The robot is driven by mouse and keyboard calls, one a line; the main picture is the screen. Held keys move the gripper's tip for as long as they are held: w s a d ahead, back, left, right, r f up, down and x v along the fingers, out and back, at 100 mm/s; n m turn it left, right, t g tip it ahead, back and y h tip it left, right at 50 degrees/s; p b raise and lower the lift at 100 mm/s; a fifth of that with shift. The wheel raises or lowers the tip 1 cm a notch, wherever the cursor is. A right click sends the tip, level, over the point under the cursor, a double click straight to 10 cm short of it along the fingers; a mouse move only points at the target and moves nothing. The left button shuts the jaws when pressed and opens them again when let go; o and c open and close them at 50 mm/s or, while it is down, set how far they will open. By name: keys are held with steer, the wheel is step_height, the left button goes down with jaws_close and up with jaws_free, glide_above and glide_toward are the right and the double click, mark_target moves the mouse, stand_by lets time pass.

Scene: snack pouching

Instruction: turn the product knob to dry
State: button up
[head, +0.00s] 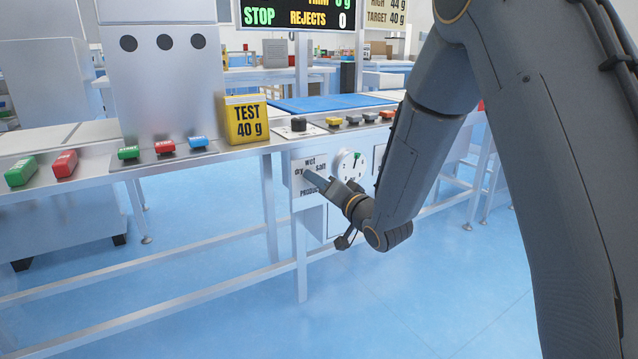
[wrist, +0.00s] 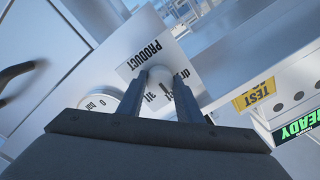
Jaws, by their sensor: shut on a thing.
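The product knob (wrist: 160,76) is a pale round knob on a white plate (wrist: 137,67) lettered PRODUCT, with parts of "dry" and another word showing in the wrist view. In the head view the plate (head: 299,185) reads wet, dry and salt around the knob, which my gripper hides. My gripper (wrist: 158,88) has one finger on each side of the knob and is shut on it. In the head view my gripper (head: 311,178) reaches the plate from the right. I cannot tell for certain which word the knob points to.
A numbered dial with a green pointer (head: 356,156) sits just right of the plate. Above are a black knob (head: 298,124) and several coloured buttons on the counter. A yellow TEST 40 g block (head: 246,121) stands at the left. The floor below is open between the table legs.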

steer(key=n+p, duration=0.3)
steer(key=n, duration=0.8)
steer(key=shift+p, duration=0.4)
steer(key=shift+d+n, duration=0.1)
steer(key=shift+n, duration=0.3)
steer(key=o, duration=1)
steer(key=shift+o, duration=0.2)
steer(key=p+v, duration=0.1)
steer(key=v, duration=0.6)
steer(key=shift+s+p, duration=0.35)
steer(key=shift+d+r, duration=0.1)
